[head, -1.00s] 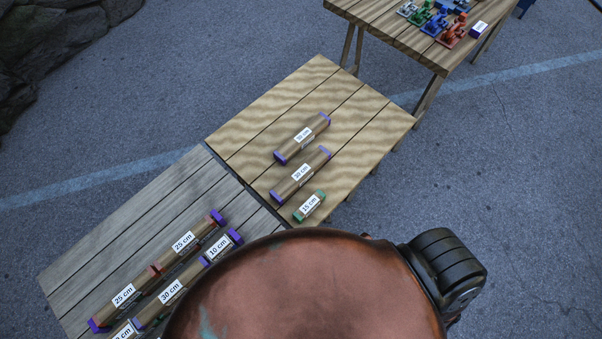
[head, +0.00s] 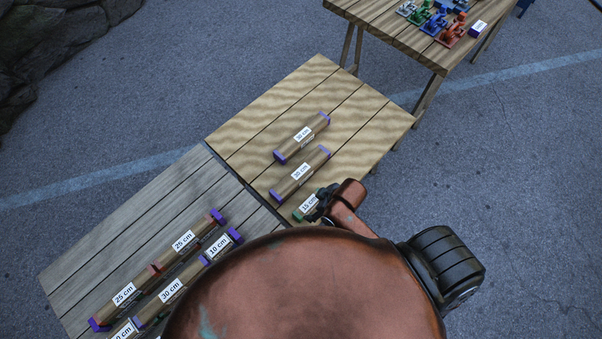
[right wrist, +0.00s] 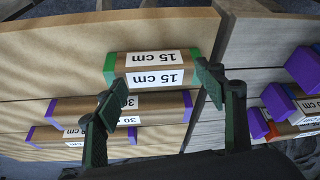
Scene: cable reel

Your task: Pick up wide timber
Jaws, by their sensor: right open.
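A short 15 cm timber (head: 306,206) with green ends lies near the front edge of the pale wooden table. In the right wrist view, this timber (right wrist: 150,68) shows two white labels and looks thicker than the 30 cm ones. My right gripper (head: 320,207) is at its right end in the head view, partly covering it. In the wrist view, my right gripper (right wrist: 165,95) is open, its fingers spread near the timber's two ends, with nothing held. Two longer 30 cm timbers with purple ends, one nearer (head: 301,174) and one farther (head: 302,137), lie beside it. My left gripper is not in view.
The pale table (head: 255,128) adjoins a grey plank table (head: 85,262) carrying several labelled timbers in two rows. Another wooden table (head: 395,38) at the top right holds small coloured clamp-like parts. The pale table's far side is bare.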

